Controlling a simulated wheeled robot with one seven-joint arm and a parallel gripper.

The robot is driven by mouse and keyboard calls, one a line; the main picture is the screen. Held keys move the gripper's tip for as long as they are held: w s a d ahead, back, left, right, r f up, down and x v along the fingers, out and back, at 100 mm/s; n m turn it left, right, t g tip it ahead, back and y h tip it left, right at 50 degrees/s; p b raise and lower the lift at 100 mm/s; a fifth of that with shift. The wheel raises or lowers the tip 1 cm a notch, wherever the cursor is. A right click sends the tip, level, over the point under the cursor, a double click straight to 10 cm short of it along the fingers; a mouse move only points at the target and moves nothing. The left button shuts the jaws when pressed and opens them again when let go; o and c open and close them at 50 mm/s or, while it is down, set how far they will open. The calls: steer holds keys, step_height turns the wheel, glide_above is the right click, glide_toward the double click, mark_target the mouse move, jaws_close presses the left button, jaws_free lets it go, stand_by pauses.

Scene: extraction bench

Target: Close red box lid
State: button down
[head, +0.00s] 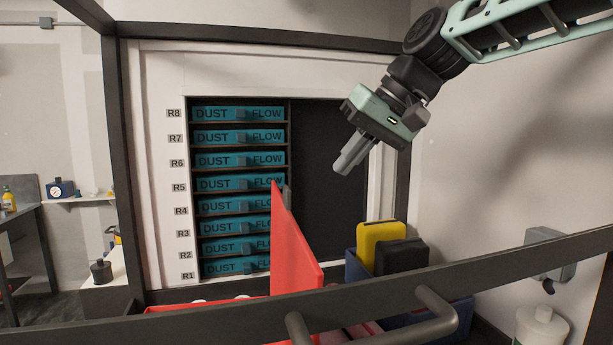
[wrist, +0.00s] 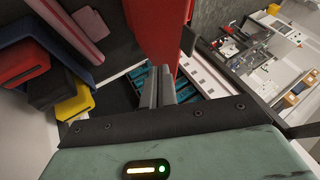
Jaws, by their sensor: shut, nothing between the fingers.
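The red box lid (head: 293,248) stands raised, roughly upright, over the red box (head: 200,306) at the bottom of the head view. Only part of the box rim shows; the front rail hides the rest. In the wrist view the lid (wrist: 155,30) is a red panel just beyond my fingers. My gripper (head: 348,163) is shut and empty, above and to the right of the lid in the head view, apart from it. The gripper's closed fingers also show in the wrist view (wrist: 158,86), close to the lid's image; whether they touch cannot be told there.
A blue bin (head: 352,265) holding a yellow case (head: 381,240) and a black case (head: 401,257) stands right of the lid. A rack of teal drawers (head: 238,161) stands behind. A dark rail (head: 520,257) with a handle (head: 385,330) crosses the front. Space around my gripper is open.

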steer(key=a+f+p, duration=0.4)
steer(key=a, duration=0.3)
steer(key=shift+w, duration=0.3)
